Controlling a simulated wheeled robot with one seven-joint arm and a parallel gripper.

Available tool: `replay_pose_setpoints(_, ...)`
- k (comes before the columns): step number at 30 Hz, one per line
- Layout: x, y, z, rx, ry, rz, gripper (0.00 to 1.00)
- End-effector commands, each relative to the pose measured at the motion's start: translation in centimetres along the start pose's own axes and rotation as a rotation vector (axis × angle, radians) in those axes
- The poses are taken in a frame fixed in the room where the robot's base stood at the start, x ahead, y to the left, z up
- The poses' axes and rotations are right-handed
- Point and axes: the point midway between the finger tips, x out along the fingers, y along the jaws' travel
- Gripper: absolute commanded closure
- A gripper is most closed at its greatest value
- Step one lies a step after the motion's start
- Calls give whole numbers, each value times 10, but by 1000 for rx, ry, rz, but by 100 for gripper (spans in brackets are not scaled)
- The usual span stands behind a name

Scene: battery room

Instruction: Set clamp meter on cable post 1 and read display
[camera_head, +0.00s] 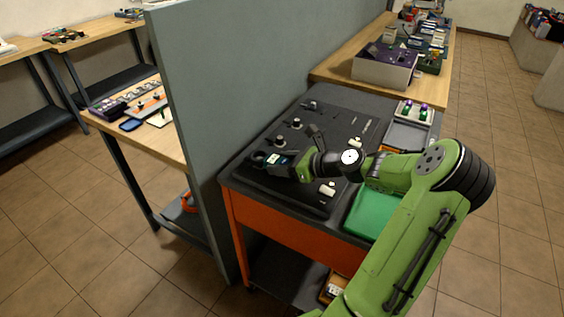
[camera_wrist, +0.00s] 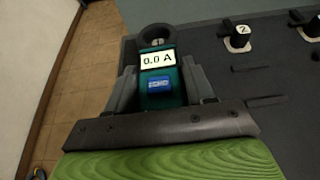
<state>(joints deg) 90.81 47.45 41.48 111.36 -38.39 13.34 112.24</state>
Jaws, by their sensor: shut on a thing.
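The clamp meter (camera_wrist: 160,80) is teal and black, with a lit display reading 0.0 A and a blue label below it. My gripper (camera_wrist: 163,88) is shut on its body, one finger on each side. Its dark ring-shaped jaw (camera_wrist: 157,35) points away from me; I cannot tell whether it encloses a post. In the head view the meter (camera_head: 279,160) and my gripper (camera_head: 292,164) are at the cart top's left edge. A post labelled 2 (camera_wrist: 240,38) stands to the right, apart from the meter. Cable post 1 is not clearly visible, perhaps hidden at the jaw.
A grey partition (camera_head: 210,110) rises close behind the cart's left side. The orange cart (camera_head: 265,218) holds a black panel with several dark posts, white-capped parts, a green pad (camera_head: 371,212) and a grey tray (camera_head: 408,136). A purple-topped box (camera_head: 384,67) sits on the wooden bench behind.

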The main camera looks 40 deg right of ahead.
Motion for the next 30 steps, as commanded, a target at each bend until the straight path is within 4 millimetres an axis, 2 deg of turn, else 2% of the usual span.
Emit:
replay_pose_setpoints(20, 4, 0, -10, -1, -2, 0, 93)
replay_pose_setpoints(21, 5, 0, -10, -1, -2, 0, 46)
replay_pose_setpoints(23, 4, 0, -10, -1, -2, -1, 36)
replay_pose_setpoints(30, 4, 0, -11, 1, 1, -1, 36)
